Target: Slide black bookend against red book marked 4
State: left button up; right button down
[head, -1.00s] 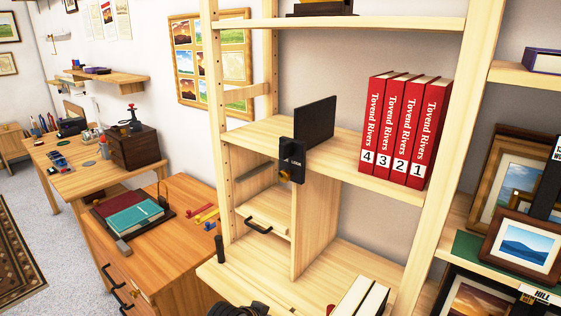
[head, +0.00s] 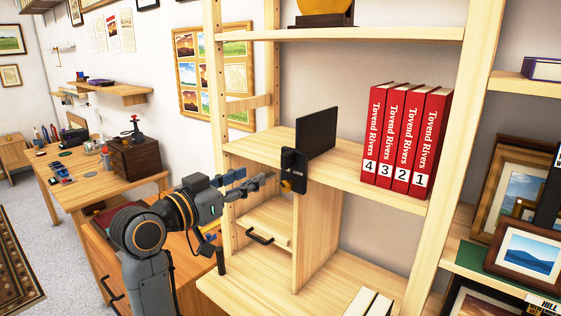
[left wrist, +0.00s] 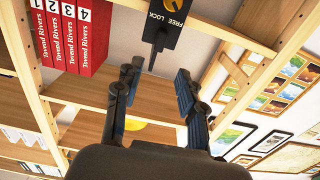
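The black bookend (head: 316,132) stands upright on the wooden shelf. Its front plate (head: 293,168) with a yellow knob hangs at the shelf's front edge. In the left wrist view that plate (left wrist: 176,24) reads FREE and LOCK, and a dark lever sticks out from it. The red book marked 4 (head: 376,135) is the leftmost of the upright red books, right of the bookend with a clear gap between; it also shows in the left wrist view (left wrist: 94,38). My left gripper (head: 262,180) is open and empty, just left of the front plate; its fingers (left wrist: 156,76) are spread below the lever. My right gripper is out of view.
The shelf (head: 345,172) is bare between bookend and book 4. A wooden upright (head: 213,110) stands left of the bookend. A vertical divider (head: 315,235) runs below the shelf. Another upright (head: 455,200) stands right of the books.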

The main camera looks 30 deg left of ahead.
aim_at(283, 161)
pick_arm(q)
jog(key=w+p, duration=0.1)
jog(key=w, duration=0.6)
jog(key=w+d+p, duration=0.1)
jog(key=w, duration=0.3)
jog(key=shift+w+p, duration=0.25)
jog(key=shift+p, duration=0.1)
jog(key=shift+c, duration=0.4)
grip_shut()
